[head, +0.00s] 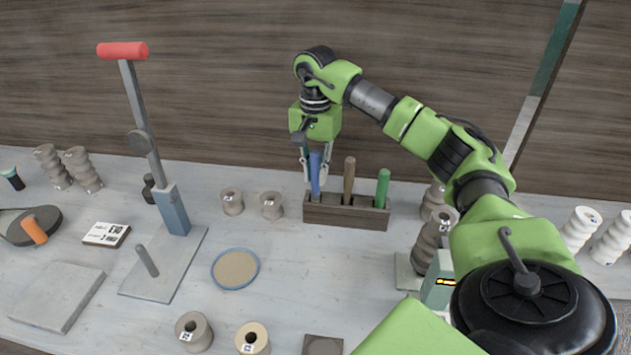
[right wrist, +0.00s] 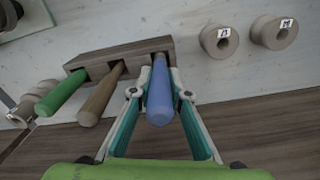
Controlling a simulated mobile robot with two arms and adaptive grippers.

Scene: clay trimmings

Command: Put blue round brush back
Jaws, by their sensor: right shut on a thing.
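The blue round brush (head: 315,172) stands upright at the left end of the dark wooden holder (head: 346,217), its lower end in or right at the left slot. My right gripper (head: 317,173) is shut on its blue handle from above. In the right wrist view the blue handle (right wrist: 160,97) lies between the two fingers, and the holder (right wrist: 152,47) is just beyond them. How deep the brush sits in the slot is hidden. My left gripper is not in view.
A brown-handled tool (head: 349,180) and a green-handled tool (head: 382,187) stand in the same holder. Small clay spools (head: 271,205) are left of it. A lever press (head: 148,140) stands further left.

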